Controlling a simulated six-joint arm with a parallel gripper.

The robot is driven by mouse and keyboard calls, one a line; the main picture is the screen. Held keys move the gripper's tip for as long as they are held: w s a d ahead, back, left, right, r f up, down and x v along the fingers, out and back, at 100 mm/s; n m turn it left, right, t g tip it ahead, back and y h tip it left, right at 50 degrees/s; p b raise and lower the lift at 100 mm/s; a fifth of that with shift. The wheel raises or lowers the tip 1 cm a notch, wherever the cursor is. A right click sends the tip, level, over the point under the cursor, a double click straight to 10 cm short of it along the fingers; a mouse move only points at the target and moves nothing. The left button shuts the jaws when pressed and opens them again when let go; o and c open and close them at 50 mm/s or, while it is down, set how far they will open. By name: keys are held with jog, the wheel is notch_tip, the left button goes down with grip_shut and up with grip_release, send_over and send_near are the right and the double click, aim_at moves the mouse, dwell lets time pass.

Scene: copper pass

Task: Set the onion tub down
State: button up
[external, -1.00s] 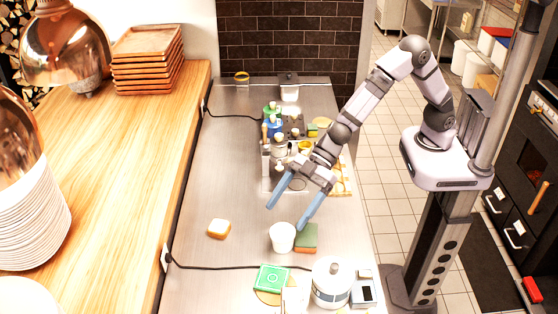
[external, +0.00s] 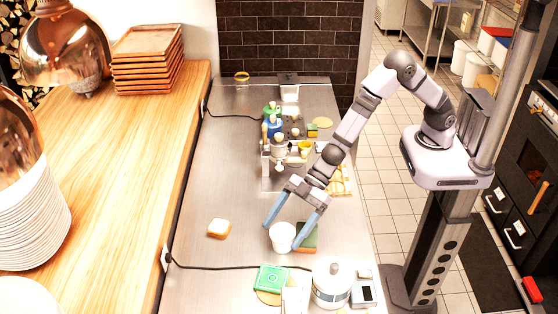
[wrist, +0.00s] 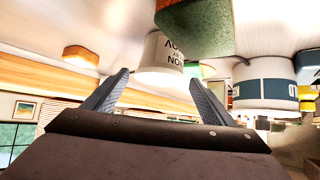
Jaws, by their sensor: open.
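The onion tub is a small white tub (external: 282,238) standing upright on the steel counter, left of a green-topped sponge. In the wrist view the tub (wrist: 158,60) appears upside down, with partly visible dark lettering that I cannot read in full. My gripper (external: 280,237) is open, its two blue-grey fingers spread with one tip on each side of the tub. In the wrist view the fingers (wrist: 160,79) are clearly apart, with the tub ahead and between them. I cannot tell whether either finger touches it.
The green-and-brown sponge (external: 307,238) is close by the right finger. A bread-like block (external: 219,228) lies to the left. A lidded white pot (external: 332,285), a green box (external: 271,278) and a small device (external: 363,290) stand nearer the camera.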

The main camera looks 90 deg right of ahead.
aim_at(280, 235)
jog(key=shift+f+p+x, duration=0.2)
jog(key=shift+p+x, duration=0.85)
jog(key=shift+x, duration=1.55)
jog(key=shift+s+d, duration=0.1)
jog(key=shift+d, duration=0.1)
jog(key=shift+c, duration=0.3)
jog(key=c, duration=1.3)
jog(key=shift+r, duration=0.1)
notch_tip(280, 235, up, 10)
jog(key=shift+f+p, duration=0.1)
jog(key=shift+p, duration=0.3)
